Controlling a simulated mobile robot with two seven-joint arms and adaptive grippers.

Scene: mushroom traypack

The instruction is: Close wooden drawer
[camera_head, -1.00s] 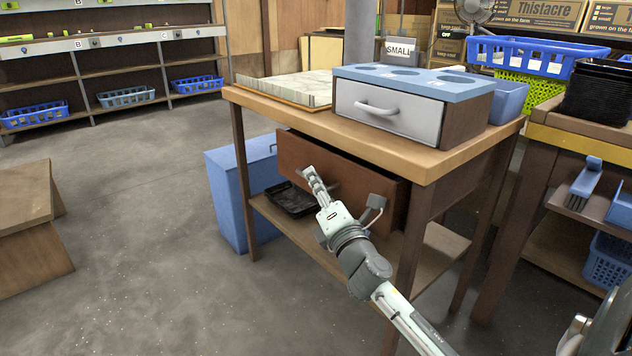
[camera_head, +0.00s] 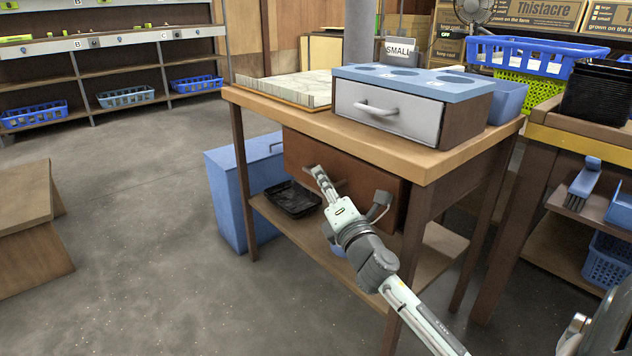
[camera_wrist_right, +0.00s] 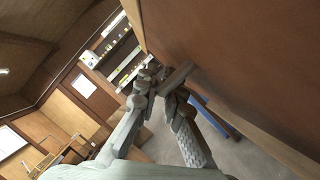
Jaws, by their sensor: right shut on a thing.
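The wooden drawer (camera_head: 305,152) is a plain dark brown front under the wooden table top in the head view. It sits close beneath the top's front edge. I cannot tell exactly how far it still stands out. My right gripper (camera_head: 316,174) reaches its front from the lower right and is shut on the drawer handle (camera_head: 340,183), which the fingers partly hide. In the right wrist view, the fingers (camera_wrist_right: 165,88) close around the handle bar (camera_wrist_right: 177,77) beside the brown drawer front (camera_wrist_right: 235,60). My left gripper is not in view.
A lower shelf (camera_head: 285,222) holds a black tray (camera_head: 293,199). A blue bin (camera_head: 228,190) stands left of the table. The floor on the left is mostly clear.

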